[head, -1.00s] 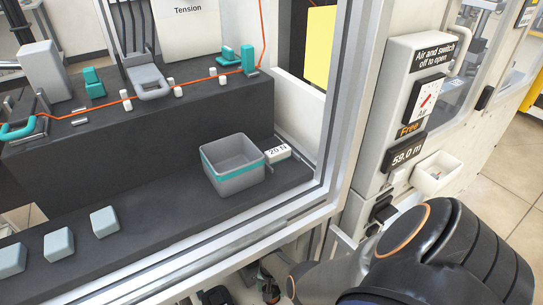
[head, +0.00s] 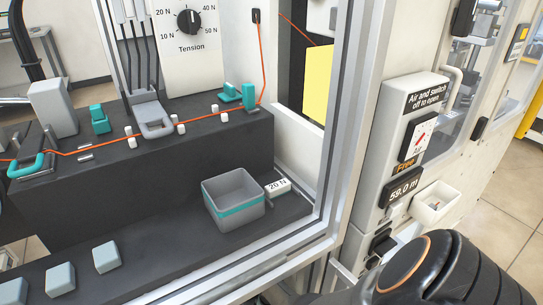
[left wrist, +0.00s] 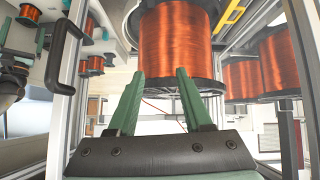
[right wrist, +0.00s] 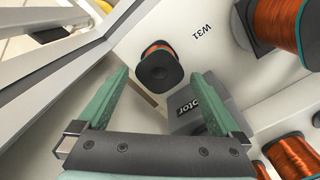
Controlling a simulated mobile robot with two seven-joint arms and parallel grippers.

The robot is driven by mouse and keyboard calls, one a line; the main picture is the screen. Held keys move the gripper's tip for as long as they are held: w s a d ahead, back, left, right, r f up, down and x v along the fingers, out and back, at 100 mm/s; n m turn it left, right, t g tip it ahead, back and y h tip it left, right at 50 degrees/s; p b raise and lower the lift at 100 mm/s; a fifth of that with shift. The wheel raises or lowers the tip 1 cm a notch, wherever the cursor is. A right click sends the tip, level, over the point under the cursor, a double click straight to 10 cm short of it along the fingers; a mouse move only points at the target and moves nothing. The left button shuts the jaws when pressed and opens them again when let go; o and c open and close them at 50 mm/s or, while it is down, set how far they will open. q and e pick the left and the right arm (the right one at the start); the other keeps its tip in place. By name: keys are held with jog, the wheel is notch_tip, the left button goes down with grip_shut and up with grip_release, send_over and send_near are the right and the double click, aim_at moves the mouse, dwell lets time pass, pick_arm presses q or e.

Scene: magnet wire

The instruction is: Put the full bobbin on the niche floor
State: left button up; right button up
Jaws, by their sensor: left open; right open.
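A large bobbin (left wrist: 175,42) wound with copper wire stands just beyond the fingertips of my left gripper (left wrist: 160,74) in the left wrist view. The gripper is open, with nothing held. In the right wrist view my right gripper (right wrist: 160,73) is open and empty. A smaller copper bobbin (right wrist: 158,68) with a dark flange shows beyond its fingertips, on a pale panel marked W31. Several bobbins show, and I cannot tell which is the full one. I cannot identify the niche floor with certainty. Neither gripper shows in the head view.
An orange wire (head: 97,149) runs along the upper step. A metal frame post (head: 350,120) bounds the cell.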

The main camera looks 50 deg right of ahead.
notch_tip(320, 180, up, 4)
jog(key=p, duration=0.3)
jog(key=shift+r, duration=0.2)
jog(key=shift+r+p, duration=0.45)
jog(key=shift+r, duration=0.3)
